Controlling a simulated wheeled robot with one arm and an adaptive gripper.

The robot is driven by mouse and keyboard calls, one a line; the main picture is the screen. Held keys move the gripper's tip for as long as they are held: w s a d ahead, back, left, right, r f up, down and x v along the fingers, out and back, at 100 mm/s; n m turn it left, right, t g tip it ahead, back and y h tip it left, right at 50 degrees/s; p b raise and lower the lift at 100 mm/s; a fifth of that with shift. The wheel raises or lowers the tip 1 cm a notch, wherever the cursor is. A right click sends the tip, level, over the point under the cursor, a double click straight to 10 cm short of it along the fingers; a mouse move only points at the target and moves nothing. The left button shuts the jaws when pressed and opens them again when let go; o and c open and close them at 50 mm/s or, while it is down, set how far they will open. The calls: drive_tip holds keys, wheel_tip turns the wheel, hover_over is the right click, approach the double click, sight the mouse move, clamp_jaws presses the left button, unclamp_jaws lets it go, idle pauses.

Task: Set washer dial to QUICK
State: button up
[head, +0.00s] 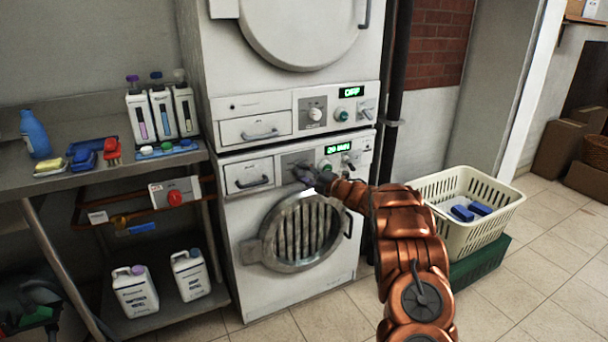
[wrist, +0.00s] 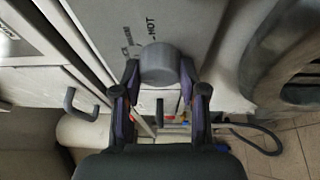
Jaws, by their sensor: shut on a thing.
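The lower machine is a white front-loading washer (head: 247,220) with a round grille door (head: 300,232). My gripper (head: 306,175) reaches the left side of its grey control panel. In the wrist view, my gripper (wrist: 160,78) is shut on a grey round dial (wrist: 158,62), with one finger on each side. Dark lettering on the panel (wrist: 190,28) by the dial includes "HOT"; the other words are partly hidden or too small to read. I cannot see a pointer mark on the dial. In the head view, my gripper hides the dial.
A lit green display (head: 338,148) and a green-ringed knob (head: 325,165) sit right of my gripper. Another machine (head: 260,75) is stacked above. A cream basket (head: 465,210) stands at the right. A shelf with bottles (head: 55,180) stands at the left.

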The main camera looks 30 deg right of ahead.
drive_tip(key=shift+d, duration=0.1)
drive_tip(key=o, duration=1.1)
drive_tip(key=shift+o, duration=0.2)
drive_tip(key=v, duration=1.2)
drive_tip(key=shift+f, duration=0.15)
